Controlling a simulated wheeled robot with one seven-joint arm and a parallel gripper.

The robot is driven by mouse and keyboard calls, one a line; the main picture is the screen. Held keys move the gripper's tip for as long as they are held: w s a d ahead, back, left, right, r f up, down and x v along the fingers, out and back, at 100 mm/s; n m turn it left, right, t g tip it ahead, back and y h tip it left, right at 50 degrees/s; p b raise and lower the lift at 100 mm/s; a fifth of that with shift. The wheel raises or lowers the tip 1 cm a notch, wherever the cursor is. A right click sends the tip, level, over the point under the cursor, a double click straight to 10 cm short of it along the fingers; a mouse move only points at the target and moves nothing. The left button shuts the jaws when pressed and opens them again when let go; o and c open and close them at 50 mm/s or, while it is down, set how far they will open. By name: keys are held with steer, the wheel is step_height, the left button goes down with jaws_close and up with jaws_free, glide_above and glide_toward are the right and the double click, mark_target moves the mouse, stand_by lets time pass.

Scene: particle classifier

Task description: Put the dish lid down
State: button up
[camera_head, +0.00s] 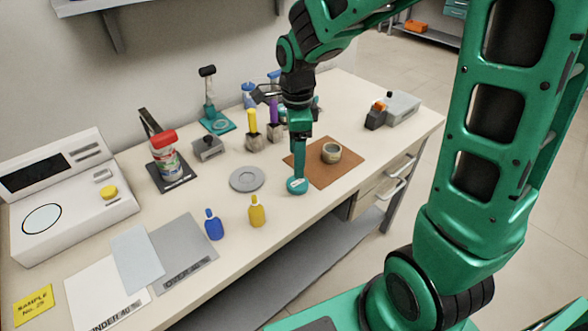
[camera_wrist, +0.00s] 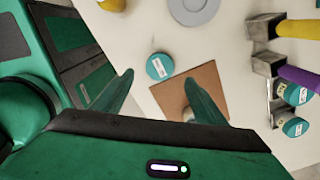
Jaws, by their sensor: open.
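The dish lid, a round teal cap with a white label, lies on the table just off the brown mat's corner; it shows in the head view (camera_head: 297,186) and in the wrist view (camera_wrist: 160,66). My gripper (camera_head: 298,176) is above it, pointing down; in the head view a finger covers part of the lid's far side. In the wrist view my gripper (camera_wrist: 162,86) has its fingers wide apart, with nothing between them. The open dish (camera_head: 331,152) stands on the brown mat (camera_head: 350,172); a finger mostly hides it in the wrist view.
A grey round plate (camera_head: 247,178) lies left of the lid. A yellow bottle (camera_head: 257,213) and a blue bottle (camera_head: 213,226) stand nearer the front. Metal holders with coloured handles (camera_head: 253,127) stand behind. The table's front edge is close to the lid.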

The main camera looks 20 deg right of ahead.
steer(key=s+d+r+n, duration=0.6)
steer(key=s+d+n, duration=0.2)
steer(key=s+d, duration=0.4)
steer(key=s+d+n, duration=0.5)
steer(key=s+n, duration=0.1)
steer(key=s, duration=0.5)
steer(key=shift+s+d+f+n, duration=0.2)
steer(key=shift+s+f+n, duration=0.05)
steer(key=shift+f+n, duration=0.15)
steer(key=shift+w+f, duration=0.25)
steer(key=shift+w, duration=0.4)
